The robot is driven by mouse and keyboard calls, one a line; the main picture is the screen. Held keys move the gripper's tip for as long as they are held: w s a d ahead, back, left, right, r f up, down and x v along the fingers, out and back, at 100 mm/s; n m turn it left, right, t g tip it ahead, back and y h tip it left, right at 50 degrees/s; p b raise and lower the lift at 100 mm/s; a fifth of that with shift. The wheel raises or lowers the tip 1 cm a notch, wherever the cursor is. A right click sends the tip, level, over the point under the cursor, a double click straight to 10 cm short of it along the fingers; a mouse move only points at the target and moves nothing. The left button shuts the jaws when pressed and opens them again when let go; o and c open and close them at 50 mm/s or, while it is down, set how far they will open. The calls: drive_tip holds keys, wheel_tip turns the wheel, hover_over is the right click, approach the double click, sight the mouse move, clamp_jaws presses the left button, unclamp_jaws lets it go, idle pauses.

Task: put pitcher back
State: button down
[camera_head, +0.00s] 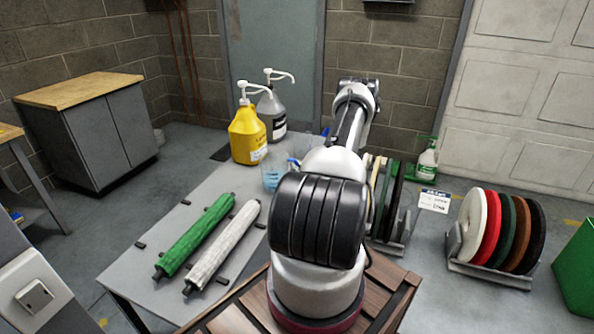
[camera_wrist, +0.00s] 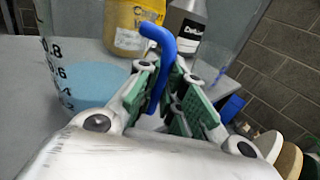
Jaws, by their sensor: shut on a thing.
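The pitcher (camera_head: 271,179) is clear, with blue liquid inside and a blue handle. It shows partly behind my arm near the far right part of the grey table. In the wrist view the pitcher (camera_wrist: 85,88) fills the left side, with dark scale numbers on its wall. It looks about upright. My gripper (camera_wrist: 170,95), with green finger pads, is shut on its blue handle (camera_wrist: 160,40). I cannot tell whether the pitcher's base touches the table. In the head view my arm hides most of the gripper.
A yellow pump jug (camera_head: 247,135) and a grey pump jug (camera_head: 271,113) stand behind the pitcher. A green roller (camera_head: 195,237) and a white roller (camera_head: 224,245) lie on the table (camera_head: 150,262). Racks of round pads (camera_head: 500,230) stand at right.

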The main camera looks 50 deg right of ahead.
drive_tip(key=c, duration=1.5)
unclamp_jaws()
drive_tip(key=shift+f, duration=0.1)
